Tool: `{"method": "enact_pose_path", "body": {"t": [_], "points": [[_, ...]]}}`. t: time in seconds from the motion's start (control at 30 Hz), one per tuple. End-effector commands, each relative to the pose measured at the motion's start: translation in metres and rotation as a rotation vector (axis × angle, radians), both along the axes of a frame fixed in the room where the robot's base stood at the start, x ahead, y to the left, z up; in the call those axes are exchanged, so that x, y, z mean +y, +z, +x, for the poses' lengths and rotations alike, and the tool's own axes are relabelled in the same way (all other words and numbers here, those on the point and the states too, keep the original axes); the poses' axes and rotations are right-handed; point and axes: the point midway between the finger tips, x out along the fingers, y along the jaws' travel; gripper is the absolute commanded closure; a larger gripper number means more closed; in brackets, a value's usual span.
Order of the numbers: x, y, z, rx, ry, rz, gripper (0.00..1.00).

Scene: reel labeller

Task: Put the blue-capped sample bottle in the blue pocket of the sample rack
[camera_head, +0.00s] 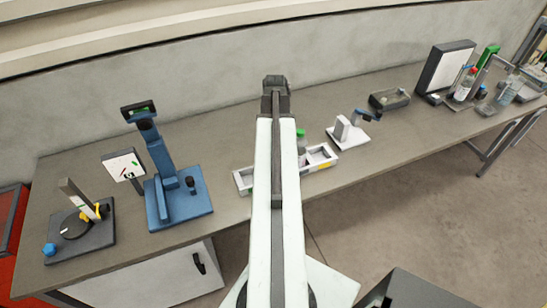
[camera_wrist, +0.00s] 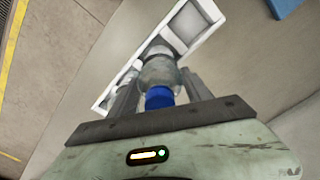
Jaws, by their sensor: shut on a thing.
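In the wrist view my gripper (camera_wrist: 160,82) is shut on the blue-capped sample bottle (camera_wrist: 158,72), a clear bottle whose blue cap faces the palm. The white sample rack (camera_wrist: 208,10) lies beyond the bottle in that view, with open pockets showing. I cannot tell whether the bottle's base is inside a pocket or above it. In the head view the rack (camera_head: 241,181) is on the bench, its middle hidden by my arm. My gripper and the held bottle are hidden there. The colour of the pocket under the bottle cannot be seen.
A green-capped bottle (camera_head: 301,143) stands at the rack, just right of my arm. A blue stand (camera_head: 180,200) and a dark dial device (camera_head: 82,227) are at left.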

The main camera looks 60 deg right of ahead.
Motion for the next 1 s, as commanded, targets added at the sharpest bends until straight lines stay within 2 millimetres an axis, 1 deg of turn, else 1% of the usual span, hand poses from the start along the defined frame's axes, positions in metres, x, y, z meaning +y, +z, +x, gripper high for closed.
{"method": "enact_pose_path", "body": {"t": [0.13, 0.3, 0.37, 0.6, 0.73, 0.77, 0.8, 0.83, 1.0], "points": [[0.000, -0.005, 0.000, 0.000, 0.000, 0.000, 1.00], [0.000, -0.033, 0.000, 0.000, 0.001, 0.000, 1.00], [0.000, -0.040, 0.000, 0.000, 0.001, 0.000, 1.00], [0.000, -0.036, 0.001, 0.000, 0.001, 0.000, 1.00], [0.001, -0.040, 0.001, 0.000, 0.001, 0.000, 1.00], [0.001, -0.040, 0.001, 0.000, 0.001, 0.000, 0.40], [0.001, -0.039, 0.001, 0.000, 0.002, 0.000, 0.28], [0.001, -0.039, 0.001, 0.000, 0.002, 0.000, 0.21], [0.001, -0.039, 0.001, 0.000, 0.002, 0.000, 0.21]]}}
